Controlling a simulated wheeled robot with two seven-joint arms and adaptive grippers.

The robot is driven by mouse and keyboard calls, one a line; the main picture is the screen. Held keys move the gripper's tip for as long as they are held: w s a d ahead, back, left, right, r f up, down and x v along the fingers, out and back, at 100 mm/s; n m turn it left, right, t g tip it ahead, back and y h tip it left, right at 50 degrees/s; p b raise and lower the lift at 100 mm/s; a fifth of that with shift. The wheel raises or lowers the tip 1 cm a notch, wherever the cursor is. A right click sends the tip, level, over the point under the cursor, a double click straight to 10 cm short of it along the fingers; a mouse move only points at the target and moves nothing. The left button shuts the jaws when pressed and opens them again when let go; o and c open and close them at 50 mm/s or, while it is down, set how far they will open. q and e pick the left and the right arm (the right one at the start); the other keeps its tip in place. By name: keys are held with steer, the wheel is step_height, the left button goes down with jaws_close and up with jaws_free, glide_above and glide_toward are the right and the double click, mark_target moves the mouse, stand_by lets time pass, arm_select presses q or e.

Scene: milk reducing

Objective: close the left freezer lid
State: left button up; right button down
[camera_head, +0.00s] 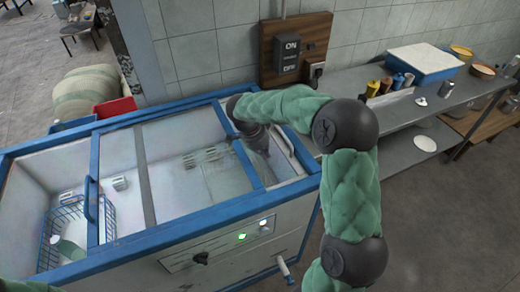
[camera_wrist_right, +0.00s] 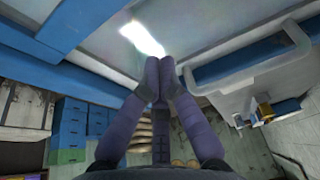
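The blue-framed freezer (camera_head: 150,245) fills the left and middle of the head view. The left lid's blue edge and handle (camera_head: 91,197) stand to the right of an uncovered left section. A grey bar (camera_head: 146,180) crosses the glass further right, and another blue bar (camera_head: 225,122) lies near my right gripper. My right gripper (camera_head: 260,153) points down over the freezer's right part, beside that bar; contact cannot be told. In the right wrist view its fingers (camera_wrist_right: 159,62) are together, with nothing seen between them. Only a bit of my left arm shows at bottom left; its gripper is not visible.
A blue wire basket (camera_head: 47,235) stands in the uncovered left section, with a pale green thing at it. A right-hand handle (camera_head: 283,143) is close to my right gripper. A wall switch box (camera_head: 287,53) is behind. A shelf with a blue-and-white box (camera_head: 424,62) stands right.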

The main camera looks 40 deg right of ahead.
mark_target(261, 168)
steer(key=b+x, duration=0.1)
steer(key=x, duration=0.3)
steer(key=shift+f, duration=0.35)
steer(key=shift+w+a+r+b, duration=0.1)
steer(key=shift+w+a+b, duration=0.1)
steer(key=shift+a, duration=0.4)
steer(key=shift+w+a+r+b, duration=0.1)
steer(key=shift+w+a, duration=0.05)
steer(key=shift+a, duration=0.45)
arm_select(q)
steer(key=shift+f, duration=1.1)
arm_select(e)
steer(key=shift+w+a, duration=0.1)
steer(key=shift+a, duration=0.55)
